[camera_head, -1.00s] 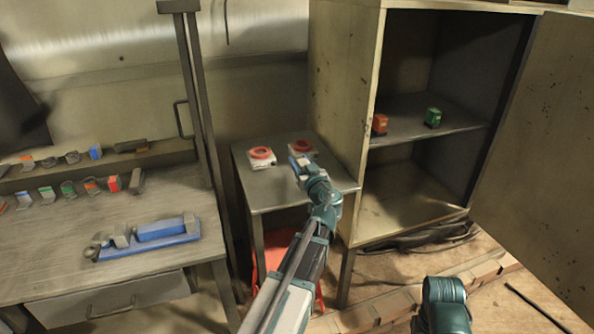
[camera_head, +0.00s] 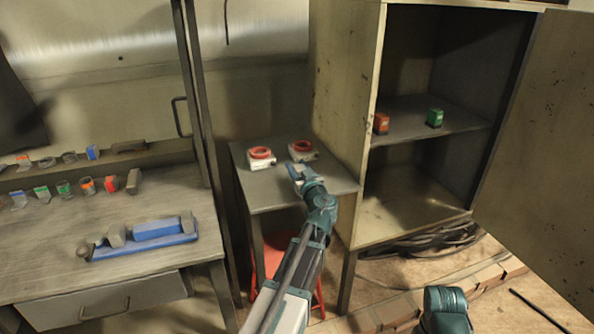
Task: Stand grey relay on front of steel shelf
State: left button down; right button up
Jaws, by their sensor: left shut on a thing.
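The steel shelf (camera_head: 408,130) is the middle board inside the open cabinet on the right. A red-orange relay (camera_head: 381,123) and a green relay (camera_head: 435,118) stand on it, towards its front. My left gripper (camera_head: 296,168) is over the small side table, left of the cabinet and apart from the shelf. It is shut on a small grey thing, which I take to be the grey relay; the fingers hide most of it. My right gripper is out of view; only a teal part of my right arm shows at the bottom.
Two red-ringed white boxes (camera_head: 261,158) stand on the side table (camera_head: 270,190). The cabinet's left wall (camera_head: 343,100) is between my left gripper and the shelf. The open door (camera_head: 540,170) bounds the right. A workbench (camera_head: 70,225) holds several coloured relays and a blue holder.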

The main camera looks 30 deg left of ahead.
pick_arm(q)
jog(key=shift+f, duration=0.15)
jog(key=shift+c, duration=2.1)
grip_release()
jog(key=v, duration=1.2)
